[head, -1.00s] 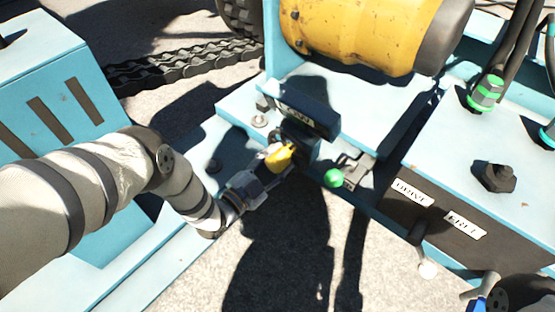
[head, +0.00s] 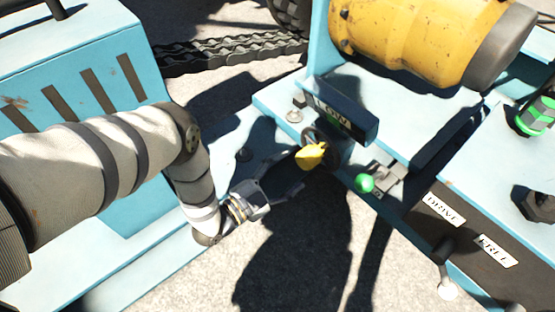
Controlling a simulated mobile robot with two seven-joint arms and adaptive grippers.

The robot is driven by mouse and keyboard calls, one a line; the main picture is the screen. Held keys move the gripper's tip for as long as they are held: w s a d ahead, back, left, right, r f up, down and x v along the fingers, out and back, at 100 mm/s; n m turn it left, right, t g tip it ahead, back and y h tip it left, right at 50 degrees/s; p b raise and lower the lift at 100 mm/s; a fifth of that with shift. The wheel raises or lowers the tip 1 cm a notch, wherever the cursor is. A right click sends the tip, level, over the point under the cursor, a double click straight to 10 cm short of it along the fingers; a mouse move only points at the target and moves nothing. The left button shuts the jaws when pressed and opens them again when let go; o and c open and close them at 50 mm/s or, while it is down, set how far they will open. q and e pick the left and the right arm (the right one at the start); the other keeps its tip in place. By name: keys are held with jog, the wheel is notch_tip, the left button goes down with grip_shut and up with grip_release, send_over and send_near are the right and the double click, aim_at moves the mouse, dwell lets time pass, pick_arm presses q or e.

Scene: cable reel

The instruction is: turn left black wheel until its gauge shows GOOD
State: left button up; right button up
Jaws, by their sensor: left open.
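The left black wheel (head: 322,143) stands on the side of the light-blue frame, beneath a dark gauge box (head: 345,108). A yellow handle (head: 311,156) sticks out from the wheel and hides part of it. The gauge face carries small light lettering and a green patch; I cannot read the lettering with certainty. My right gripper is out of view.
A green knob (head: 365,183) on a metal latch sits right of the wheel. A panel (head: 460,225) with white labels and a white-tipped lever (head: 447,288) lies further right. A blue slotted cabinet (head: 90,70) stands at left. Open ground lies below the wheel.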

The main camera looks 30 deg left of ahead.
aim_at(301, 164)
pick_arm(q)
jog(key=v, duration=0.5)
dwell(1.1)
jog(key=shift+s+d+f+b, duration=0.1)
jog(key=shift+s+f+b, duration=0.05)
jog(key=shift+f+b, duration=0.3)
jog(key=shift+c, duration=0.4)
jog(key=b+x, duration=0.1)
jog(key=x, duration=0.2)
jog(key=b+x, duration=0.2)
jog(key=x, duration=0.2)
jog(key=b+x, duration=0.1)
jog(key=x, duration=0.3)
jog(key=shift+w+a+r+b, duration=0.1)
jog(key=shift+w+a+b, duration=0.15)
jog(key=shift+b, duration=0.1)
jog(key=shift+w+d+r, duration=0.15)
jog(key=shift+w, duration=0.35)
grip_shut()
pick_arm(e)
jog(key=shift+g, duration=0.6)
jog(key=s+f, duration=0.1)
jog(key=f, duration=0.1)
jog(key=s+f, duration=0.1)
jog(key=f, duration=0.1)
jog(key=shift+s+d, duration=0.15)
